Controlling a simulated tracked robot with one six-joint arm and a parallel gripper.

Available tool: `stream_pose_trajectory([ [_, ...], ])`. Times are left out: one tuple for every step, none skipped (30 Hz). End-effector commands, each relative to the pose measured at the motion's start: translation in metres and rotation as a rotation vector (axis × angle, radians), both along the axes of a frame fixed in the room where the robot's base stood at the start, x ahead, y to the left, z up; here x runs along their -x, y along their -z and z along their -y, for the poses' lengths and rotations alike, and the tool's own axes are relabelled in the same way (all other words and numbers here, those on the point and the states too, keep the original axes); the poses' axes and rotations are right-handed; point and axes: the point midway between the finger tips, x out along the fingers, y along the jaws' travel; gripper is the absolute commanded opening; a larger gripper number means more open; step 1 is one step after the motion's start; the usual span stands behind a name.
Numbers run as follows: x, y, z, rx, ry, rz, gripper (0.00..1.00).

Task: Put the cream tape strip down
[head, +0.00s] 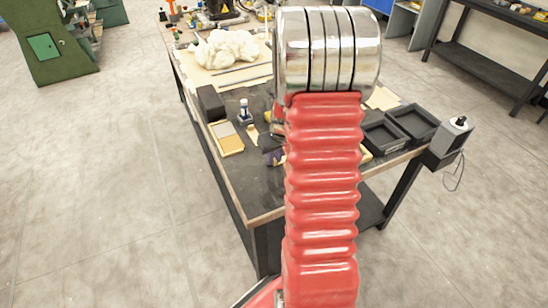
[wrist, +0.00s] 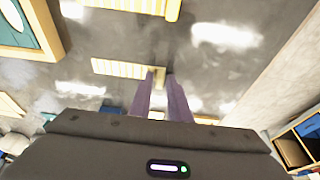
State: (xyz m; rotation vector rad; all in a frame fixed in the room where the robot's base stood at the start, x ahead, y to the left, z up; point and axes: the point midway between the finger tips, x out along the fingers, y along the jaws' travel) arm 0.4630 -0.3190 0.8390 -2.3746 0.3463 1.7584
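My gripper (wrist: 160,78) shows in the wrist view as two purple fingers with a narrow gap between their tips. A cream strip (wrist: 122,68) with fine stripes extends left from the fingertips. A small tan piece at its right end shows in the gap; I cannot tell whether the fingers press on it or stand over it. In the head view, a bit of purple finger shows beside my red arm, over the dark workbench (head: 262,193). My arm hides most of the gripper there, and the strip cannot be made out.
A yellow-framed tray (head: 226,138), a black block (head: 211,103) and a small bottle (head: 245,112) stand on the bench's left side. Black bins (head: 412,122) stand at the right, and a pale foam heap (head: 225,48) lies at the back. The near left corner is clear.

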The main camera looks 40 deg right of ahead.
Motion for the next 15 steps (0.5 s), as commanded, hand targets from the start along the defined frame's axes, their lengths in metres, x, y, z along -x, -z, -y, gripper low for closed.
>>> stream_pose_trajectory([
  [0.0001,-0.0001,0.0001,0.000,0.000,0.000,0.21],
  [0.0001,-0.0001,0.0001,0.000,0.000,0.000,0.23],
  [0.0001,-0.0002,0.0001,0.000,0.000,0.000,0.26],
  [0.0000,-0.0002,0.0002,0.000,0.000,0.000,0.27],
  [0.0001,-0.0002,0.0002,0.000,0.000,0.000,0.27],
  [0.0001,-0.0002,0.0002,0.000,0.000,0.000,0.27],
  [0.0001,-0.0002,0.0002,0.000,0.000,0.000,0.27],
  [0.0001,-0.0002,0.0003,0.000,0.000,0.000,0.27],
  [0.0001,-0.0002,0.0003,0.000,0.000,0.000,0.27],
  [0.0001,-0.0003,0.0003,0.000,0.000,0.000,0.27],
  [0.0001,-0.0006,0.0003,0.000,0.000,0.000,0.27],
  [0.0001,-0.0013,0.0004,0.000,0.000,0.000,0.27],
  [0.0001,-0.0021,0.0004,0.000,0.000,0.001,0.27],
  [0.0004,-0.0030,0.0003,0.000,0.000,0.001,0.27],
  [0.0009,-0.0049,0.0002,0.000,0.000,0.001,0.27],
])
